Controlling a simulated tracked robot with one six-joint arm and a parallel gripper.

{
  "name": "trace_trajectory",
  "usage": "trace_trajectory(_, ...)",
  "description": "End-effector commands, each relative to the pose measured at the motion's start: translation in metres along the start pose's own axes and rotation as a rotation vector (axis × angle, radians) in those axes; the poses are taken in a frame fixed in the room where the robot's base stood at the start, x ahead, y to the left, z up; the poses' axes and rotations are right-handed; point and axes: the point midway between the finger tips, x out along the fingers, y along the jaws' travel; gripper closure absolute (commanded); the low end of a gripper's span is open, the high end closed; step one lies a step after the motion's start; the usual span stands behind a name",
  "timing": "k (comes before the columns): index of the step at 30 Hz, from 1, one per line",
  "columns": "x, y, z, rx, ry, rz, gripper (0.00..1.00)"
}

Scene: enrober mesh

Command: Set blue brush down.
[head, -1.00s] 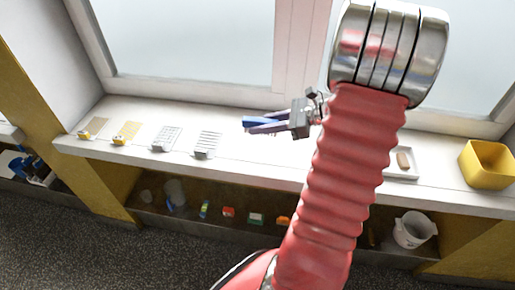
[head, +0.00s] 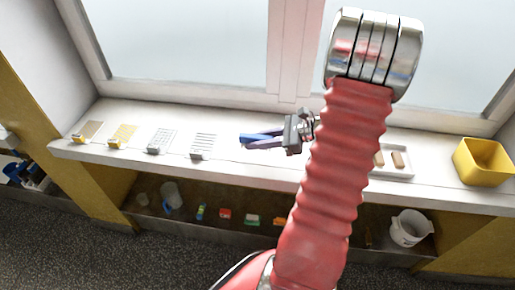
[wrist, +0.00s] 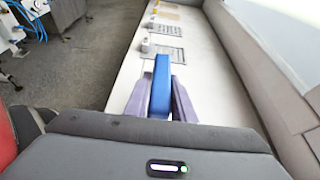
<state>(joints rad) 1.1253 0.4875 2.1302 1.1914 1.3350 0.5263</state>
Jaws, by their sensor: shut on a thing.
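The blue brush (wrist: 160,86) is held between the two purple-grey fingers of my gripper (wrist: 160,100) in the wrist view, pointing away along the white sill. In the head view the blue brush (head: 256,136) shows at the jaws of my gripper (head: 248,142), over the middle of the sill (head: 235,172). The gripper is shut on it. The brush lies roughly level, close above or on the sill; I cannot tell whether it touches. Its bristles cannot be made out.
Several mesh panels with small blocks, including a grey one (head: 203,144) and a yellow one (head: 122,135), lie left of the gripper. A white tray (head: 394,174) with brown pieces and a yellow bin (head: 483,162) are at right. The window is behind. The sill between grey mesh and brush is bare.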

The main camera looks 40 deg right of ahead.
Motion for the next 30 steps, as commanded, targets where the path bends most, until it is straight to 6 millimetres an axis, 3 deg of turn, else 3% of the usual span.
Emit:
trace_trajectory(8,0.001,0.0,-0.004,0.002,0.0,0.0,1.0)
trace_trajectory(18,0.013,0.0,-0.034,0.003,-0.001,-0.002,1.0)
trace_trajectory(29,0.014,0.0,-0.036,0.002,0.0,-0.002,1.0)
trace_trajectory(30,0.014,0.0,-0.036,0.002,0.0,-0.003,0.76)
